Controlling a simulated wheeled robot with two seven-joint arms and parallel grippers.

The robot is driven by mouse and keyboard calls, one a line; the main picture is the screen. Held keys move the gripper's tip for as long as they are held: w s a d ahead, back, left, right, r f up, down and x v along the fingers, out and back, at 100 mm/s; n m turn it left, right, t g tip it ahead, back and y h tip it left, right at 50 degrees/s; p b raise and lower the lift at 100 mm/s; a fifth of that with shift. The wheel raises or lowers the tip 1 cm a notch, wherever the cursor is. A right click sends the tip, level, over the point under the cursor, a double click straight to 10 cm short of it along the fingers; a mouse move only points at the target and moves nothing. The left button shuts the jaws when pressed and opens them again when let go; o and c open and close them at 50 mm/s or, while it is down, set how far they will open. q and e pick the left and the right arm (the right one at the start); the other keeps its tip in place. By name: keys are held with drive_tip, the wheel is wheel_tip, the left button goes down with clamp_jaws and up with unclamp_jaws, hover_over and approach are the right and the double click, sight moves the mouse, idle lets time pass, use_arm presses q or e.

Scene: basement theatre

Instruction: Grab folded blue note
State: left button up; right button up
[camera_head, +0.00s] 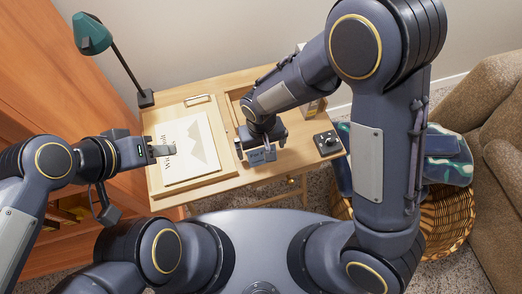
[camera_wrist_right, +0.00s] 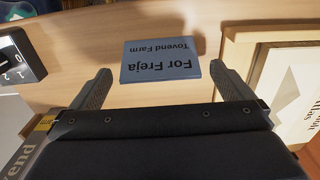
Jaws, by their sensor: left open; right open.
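The folded blue note (camera_wrist_right: 160,62), printed "For Freja" and "Tovend Farm", rests on the pale wooden desk in the right wrist view. In the head view the note (camera_head: 262,156) shows just below my right gripper (camera_head: 261,146). In the right wrist view my right gripper (camera_wrist_right: 160,73) is open, with one fingertip on each side of the note's near edge. I see a gap between each finger and the note; contact is not visible. My left gripper (camera_head: 166,149) is open and empty, over the left side of the desk.
A board with a printed sheet (camera_head: 202,150) lies on the desk's left. A green lamp (camera_head: 92,34) stands at the back left. A small dark dial box (camera_head: 327,142) sits at the right. A wicker basket (camera_head: 447,220) with cloth and a brown sofa (camera_head: 490,130) stand further right.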

drive_tip(key=shift+f, duration=0.55)
drive_tip(key=c, duration=1)
drive_tip(key=shift+r, duration=0.1)
